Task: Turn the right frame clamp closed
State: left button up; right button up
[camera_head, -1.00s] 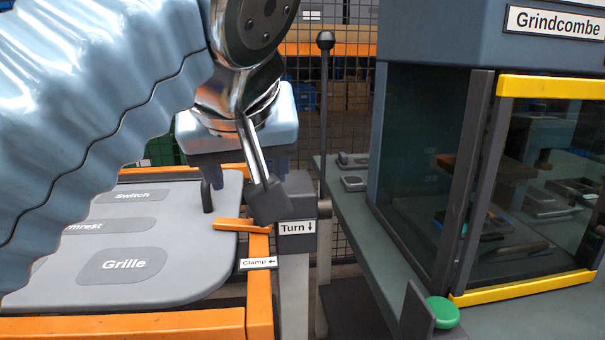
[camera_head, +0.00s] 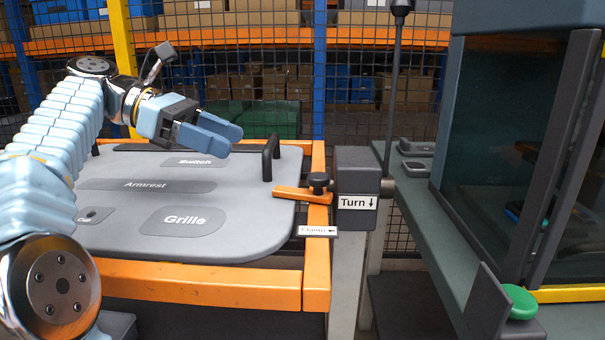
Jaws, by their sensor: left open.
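The right frame clamp is an orange bar (camera_head: 291,193) with a dark knob (camera_head: 318,182) at its right end. It sits on the right rail of the orange frame (camera_head: 318,270). The bar points left, and its tip lies over the right edge of the grey panel (camera_head: 255,215). A "Clamp" label (camera_head: 318,231) with a left arrow is on the rail in front of it. My left gripper (camera_head: 217,132) is open and empty above the panel's far part, left of the clamp and apart from it. My right gripper is out of view.
A dark box labelled "Turn" (camera_head: 357,202) stands right of the clamp. A black handle (camera_head: 271,158) rises from the panel behind the clamp. A tall dark lever (camera_head: 396,80), a glazed cabinet (camera_head: 500,150) and a green button (camera_head: 520,302) are at the right. Wire mesh closes off the back.

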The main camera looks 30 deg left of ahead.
aim_at(315, 175)
pick_arm(q)
jog(key=shift+w+d+f, duration=0.15)
jog(key=shift+d+f, duration=0.1)
jog(key=b+x, duration=0.4)
jog(key=x, duration=0.9)
jog(key=shift+r, duration=0.2)
grip_shut()
